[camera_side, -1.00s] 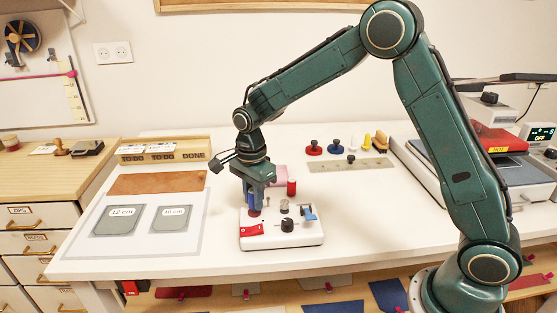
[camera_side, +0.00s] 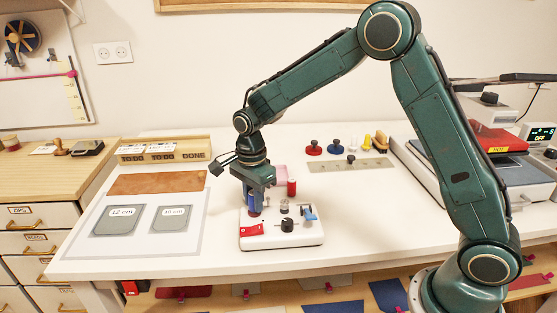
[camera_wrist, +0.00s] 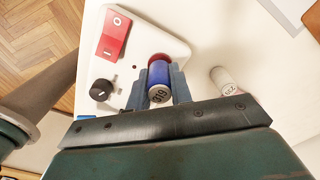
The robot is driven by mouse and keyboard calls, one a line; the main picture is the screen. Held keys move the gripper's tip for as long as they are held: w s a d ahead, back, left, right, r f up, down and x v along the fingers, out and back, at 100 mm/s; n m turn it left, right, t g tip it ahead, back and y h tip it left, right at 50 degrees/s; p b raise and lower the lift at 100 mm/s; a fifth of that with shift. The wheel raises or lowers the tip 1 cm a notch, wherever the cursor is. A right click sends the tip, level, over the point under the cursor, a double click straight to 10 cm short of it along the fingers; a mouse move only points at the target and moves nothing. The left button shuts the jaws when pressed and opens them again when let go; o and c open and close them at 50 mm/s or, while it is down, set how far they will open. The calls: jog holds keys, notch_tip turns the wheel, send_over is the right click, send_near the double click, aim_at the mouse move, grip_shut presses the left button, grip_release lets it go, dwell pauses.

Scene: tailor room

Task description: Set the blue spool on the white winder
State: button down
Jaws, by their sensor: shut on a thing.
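The white winder (camera_side: 275,240) stands on the table in the side view; in the wrist view it (camera_wrist: 128,40) shows a red rocker switch (camera_wrist: 115,33) and a black knob (camera_wrist: 102,90). The blue spool (camera_wrist: 159,80), its end marked 919, is between the fingers of my gripper (camera_wrist: 160,88). In the side view my gripper (camera_side: 255,203) points down over the back left part of the winder, shut on the spool (camera_side: 251,201). A red round part (camera_wrist: 159,59) shows just beyond the spool, at the winder. I cannot tell whether the spool touches it.
Two grey templates (camera_side: 118,220) lie on a mat to the left. The table right of the winder is clear.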

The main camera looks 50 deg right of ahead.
jog(key=shift+f, duration=0.3)
jog(key=c, duration=1.5)
grip_release()
jog(key=shift+c, duration=0.2)
notch_tip(320, 180, up, 11)
dwell(0.5)
